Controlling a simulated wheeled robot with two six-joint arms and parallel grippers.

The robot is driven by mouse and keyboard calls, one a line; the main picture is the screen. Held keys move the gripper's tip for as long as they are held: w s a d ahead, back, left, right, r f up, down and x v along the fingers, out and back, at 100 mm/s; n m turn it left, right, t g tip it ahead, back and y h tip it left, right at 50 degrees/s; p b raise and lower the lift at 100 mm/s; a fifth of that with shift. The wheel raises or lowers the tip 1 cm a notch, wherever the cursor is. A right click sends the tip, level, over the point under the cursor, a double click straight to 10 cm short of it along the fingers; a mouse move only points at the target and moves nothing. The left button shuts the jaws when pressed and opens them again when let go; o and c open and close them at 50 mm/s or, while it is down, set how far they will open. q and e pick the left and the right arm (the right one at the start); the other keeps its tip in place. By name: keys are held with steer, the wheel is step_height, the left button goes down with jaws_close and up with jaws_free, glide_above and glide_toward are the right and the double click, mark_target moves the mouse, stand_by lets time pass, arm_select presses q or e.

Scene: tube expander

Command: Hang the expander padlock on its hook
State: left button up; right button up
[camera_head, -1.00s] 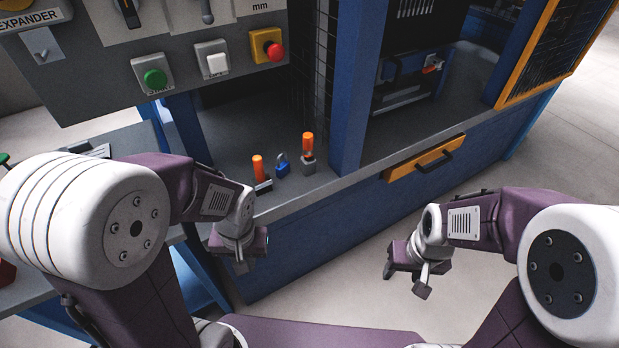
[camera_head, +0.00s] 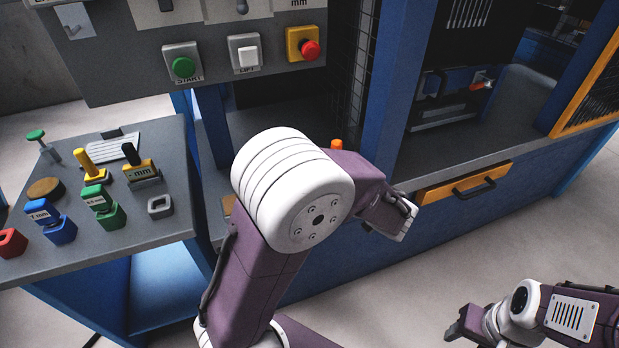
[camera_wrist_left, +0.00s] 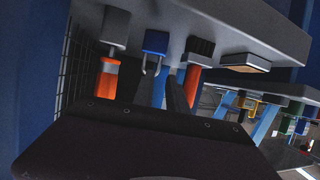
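The blue padlock (camera_wrist_left: 155,43) shows in the left wrist view, which appears upside down. It sits on the grey bench surface between two orange-handled pieces, with its shackle toward my left gripper (camera_wrist_left: 162,82). The gripper's two grey fingers are apart and point at the padlock; I see nothing held between them. In the head view my left arm hides the padlock and the left fingertips. A pale plate (camera_head: 73,22) with a small hook-like part is on the control panel at upper left.
The grey panel carries a green button (camera_head: 183,67), a white switch (camera_head: 246,56) and a red button (camera_head: 309,50). A side table (camera_head: 130,228) at left holds several coloured pieces. A yellow drawer (camera_head: 440,190) fronts the blue machine. An orange handle (camera_head: 337,144) shows behind my arm.

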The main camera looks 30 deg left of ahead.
arm_select(q)
steer(key=x, duration=0.2)
steer(key=b+x, duration=0.1)
steer(key=x, duration=0.2)
steer(key=shift+w+a+f, duration=0.1)
steer(key=shift+w+f, duration=0.1)
steer(key=shift+f, duration=0.15)
jaws_close()
stand_by(1.1)
